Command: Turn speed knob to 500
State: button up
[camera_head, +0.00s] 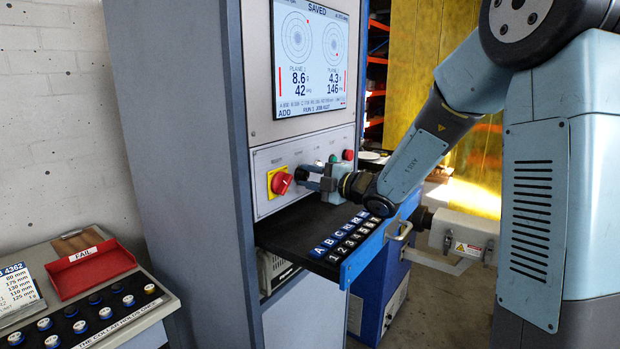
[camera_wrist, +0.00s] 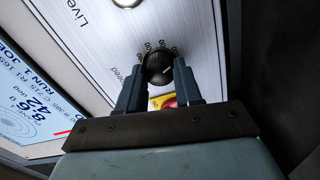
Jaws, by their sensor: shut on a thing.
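The speed knob (camera_wrist: 158,68) is a round black dial on the light control panel, with small marks around it and a partly hidden "speed" label in the wrist view. My gripper (camera_wrist: 158,82) has one finger on each side of the knob and is shut on it. In the head view my gripper (camera_head: 312,178) reaches the panel from the right and hides most of the knob. The knob's pointer and the numbers are too small to read. The screen (camera_head: 314,58) above shows "SAVED", with 8.6 and 4.3 readings.
A red rotary switch (camera_head: 280,182) on a yellow plate sits just left of my gripper. Green and red buttons (camera_head: 347,155) are at the panel's right. A dark drawer with a keypad (camera_head: 345,237) juts out below my gripper. A red FAIL tray (camera_head: 90,268) stands lower left.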

jog(key=shift+w+d+f+m, duration=0.15)
jog(key=shift+d+m, duration=0.1)
jog(key=shift+m, duration=0.25)
jog(key=o, duration=0.8)
jog(key=shift+o, duration=1.2)
jog(key=shift+a, duration=0.1)
jog(key=v, duration=1.4)
jog(key=shift+a, duration=0.1)
